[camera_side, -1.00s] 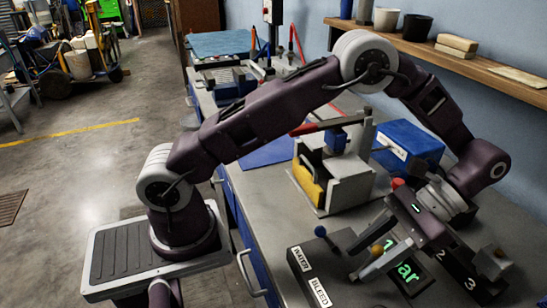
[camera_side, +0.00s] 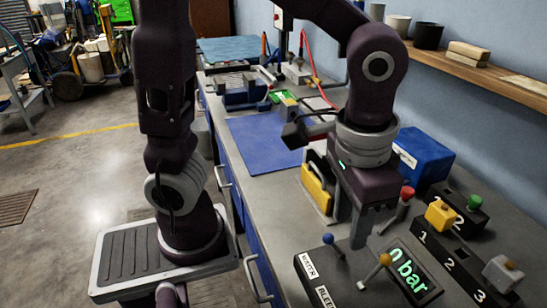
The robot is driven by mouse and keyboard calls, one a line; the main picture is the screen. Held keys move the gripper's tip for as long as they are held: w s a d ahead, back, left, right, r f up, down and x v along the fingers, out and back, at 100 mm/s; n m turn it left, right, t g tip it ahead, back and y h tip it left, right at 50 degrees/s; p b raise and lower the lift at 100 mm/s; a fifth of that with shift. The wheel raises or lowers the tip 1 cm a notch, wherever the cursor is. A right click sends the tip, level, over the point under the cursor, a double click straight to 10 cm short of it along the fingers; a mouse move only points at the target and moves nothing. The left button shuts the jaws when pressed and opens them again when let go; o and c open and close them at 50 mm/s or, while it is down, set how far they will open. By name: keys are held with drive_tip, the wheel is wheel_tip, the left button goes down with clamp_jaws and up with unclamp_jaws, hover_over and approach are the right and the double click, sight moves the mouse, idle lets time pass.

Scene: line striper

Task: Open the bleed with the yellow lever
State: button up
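The yellow-balled lever (camera_side: 385,259) stands on the black panel between the BLEED label (camera_side: 326,297) and the display. Its rod leans up and to the right. A blue-balled lever (camera_side: 328,239) stands to its left, behind the WATER label (camera_side: 308,265). The display (camera_side: 408,275) reads "0 bar" in green. My gripper (camera_side: 361,238) points down just behind the two levers. It looks apart from both balls, though its depth is hard to judge. I cannot make out two separate fingertips, and I see nothing held.
A numbered black block (camera_side: 460,268) at right carries a yellow piece (camera_side: 440,215) by 1 and a grey piece (camera_side: 502,273) by 3. Red (camera_side: 407,192) and green (camera_side: 475,202) knobs stand behind. A blue box (camera_side: 423,155) sits against the wall. The blue mat (camera_side: 265,140) is clear.

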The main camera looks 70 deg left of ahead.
drive_tip(key=s+a+r+t, duration=0.2)
drive_tip(key=s+a, duration=0.2)
drive_tip(key=a, duration=0.1)
drive_tip(key=s+a+r+n+t, duration=0.1)
drive_tip(key=s+a+r+t, duration=0.1)
drive_tip(key=s+a+r, duration=0.1)
drive_tip(key=shift+s+a+r+n, duration=0.35)
drive_tip(key=shift+s+a, duration=0.35)
drive_tip(key=shift+a, duration=0.55)
